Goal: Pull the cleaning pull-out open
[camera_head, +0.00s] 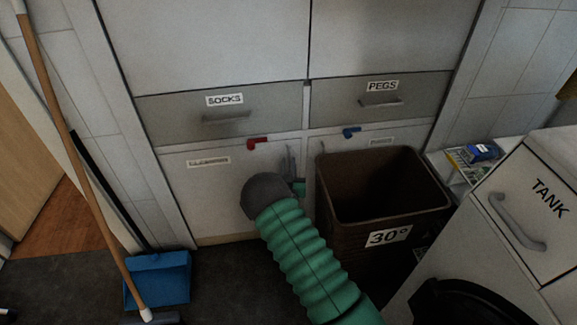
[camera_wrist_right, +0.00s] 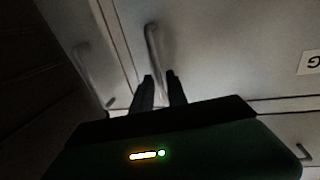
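The cleaning pull-out (camera_head: 215,195) is a pale front under the SOCKS drawer, with a small label at its upper left. It looks shut, flush with the fronts around it. Its upright grey bar handle (camera_head: 290,158) is near its right edge; in the right wrist view the handle (camera_wrist_right: 153,45) runs down to my fingers. My right gripper (camera_wrist_right: 160,78) is open, its two dark fingers apart, with the handle lined up between them. I cannot tell whether they touch it. In the head view my right arm mostly hides this gripper. My left gripper is not in view.
A brown bin (camera_head: 340,220) marked 30° stands right of the pull-out, close to my right arm. A broom (camera_head: 85,190) and blue dustpan (camera_head: 160,278) stand at the left. A TANK cabinet (camera_head: 520,215) is at the right. Dark floor before the pull-out is clear.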

